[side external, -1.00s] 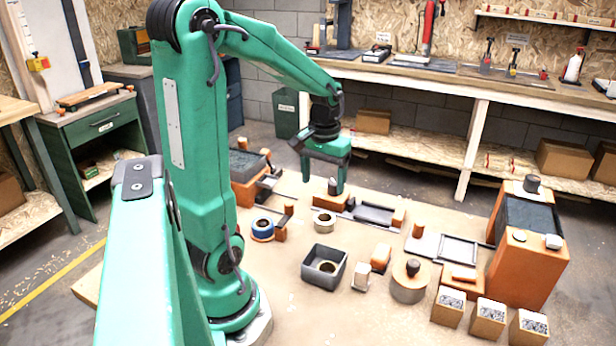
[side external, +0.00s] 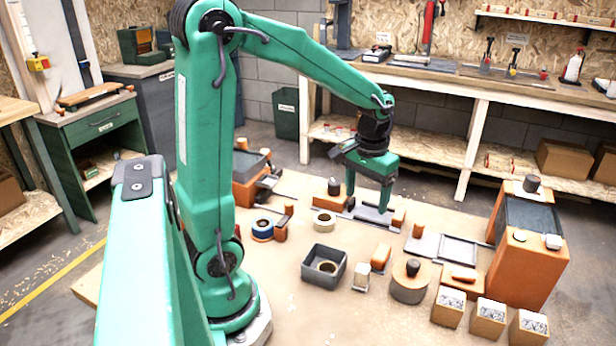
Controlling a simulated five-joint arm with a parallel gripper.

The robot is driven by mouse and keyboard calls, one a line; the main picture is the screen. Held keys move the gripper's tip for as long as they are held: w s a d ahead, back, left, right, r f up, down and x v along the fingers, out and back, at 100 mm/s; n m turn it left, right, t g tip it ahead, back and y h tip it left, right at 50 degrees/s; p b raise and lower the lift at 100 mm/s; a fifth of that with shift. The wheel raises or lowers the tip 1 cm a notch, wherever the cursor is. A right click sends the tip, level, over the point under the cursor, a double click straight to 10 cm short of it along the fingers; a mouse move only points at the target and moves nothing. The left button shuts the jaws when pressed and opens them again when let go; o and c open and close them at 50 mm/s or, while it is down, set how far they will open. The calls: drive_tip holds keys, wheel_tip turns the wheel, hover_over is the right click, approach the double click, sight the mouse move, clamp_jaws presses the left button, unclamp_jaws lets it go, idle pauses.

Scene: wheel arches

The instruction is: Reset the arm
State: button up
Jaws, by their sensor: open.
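My gripper (side external: 367,205) is at the end of my green arm, above the back middle of the work board. Its two green fingers point down and stand apart, with nothing visible between them. They are over or near a dark flat plate (side external: 372,216) and an orange block (side external: 398,217). Whether the fingertips touch the plate cannot be told. A dark round knob (side external: 334,187) on an orange block stands just left of the gripper.
A tall orange stand (side external: 530,270) is at right. A workbench (side external: 450,80) runs behind.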

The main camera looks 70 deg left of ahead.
drive_tip(key=shift+d, duration=0.1)
drive_tip(key=s+d+r+m+t, duration=0.4)
drive_tip(key=s+d+r, duration=0.4)
drive_tip(key=s, duration=0.3)
drive_tip(key=shift+d+r+m+t, duration=0.2)
drive_tip(key=shift+m+t, duration=0.1)
drive_tip(key=shift+t, duration=0.5)
idle(0.3)
